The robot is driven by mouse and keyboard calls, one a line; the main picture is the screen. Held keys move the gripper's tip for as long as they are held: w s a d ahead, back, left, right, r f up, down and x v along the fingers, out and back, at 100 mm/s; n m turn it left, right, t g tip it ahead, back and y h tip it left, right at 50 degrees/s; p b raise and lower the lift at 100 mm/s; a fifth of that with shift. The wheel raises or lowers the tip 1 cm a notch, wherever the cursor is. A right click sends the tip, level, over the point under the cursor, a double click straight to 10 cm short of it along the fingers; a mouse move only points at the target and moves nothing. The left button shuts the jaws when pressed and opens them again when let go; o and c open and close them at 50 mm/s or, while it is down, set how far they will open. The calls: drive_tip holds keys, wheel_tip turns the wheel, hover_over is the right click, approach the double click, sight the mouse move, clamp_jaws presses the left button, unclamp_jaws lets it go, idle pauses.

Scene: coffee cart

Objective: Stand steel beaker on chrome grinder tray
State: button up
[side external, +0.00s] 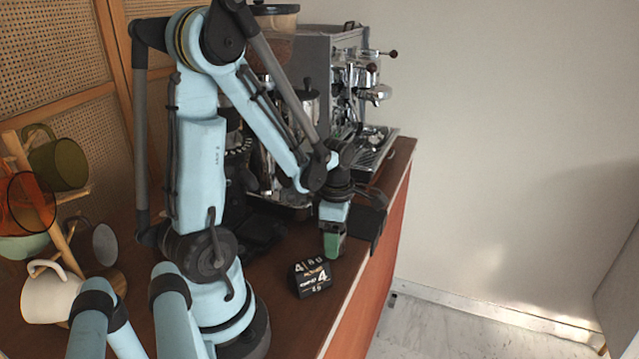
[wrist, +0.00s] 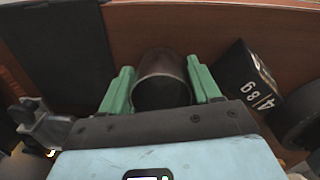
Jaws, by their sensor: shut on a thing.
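My gripper (side external: 334,240) points down near the front edge of the cart top, with one green finger showing in the side view. In the wrist view my gripper (wrist: 160,84) is shut on the steel beaker (wrist: 162,64), a dark, rounded metal cup between the two green fingers. The beaker is hidden behind the gripper in the side view, so I cannot tell whether it touches the wood. A chrome edge that looks like the grinder tray (side external: 294,211) shows behind my arm. My arm hides most of the grinder and its tray.
A black box with white print (side external: 311,278) stands close to the gripper; it also shows right of the beaker in the wrist view (wrist: 240,75). The espresso machine (side external: 325,55) stands behind. A wooden mug rack (side external: 62,232) with several cups is at left.

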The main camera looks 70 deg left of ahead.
drive_tip(key=shift+f, duration=0.15)
drive_tip(key=o, duration=1.1)
wheel_tip(320, 180, up, 11)
drive_tip(key=w+d+r+m+t, duration=0.1)
drive_tip(key=d+m+t, duration=0.2)
drive_tip(key=m, duration=1.1)
drive_tip(key=w+d+r+m+t, duration=0.1)
drive_tip(key=d+m+t, duration=0.3)
drive_tip(key=d+m, duration=0.6)
drive_tip(key=w+m, duration=0.1)
drive_tip(key=m, duration=0.4)
drive_tip(key=shift+d, duration=0.25)
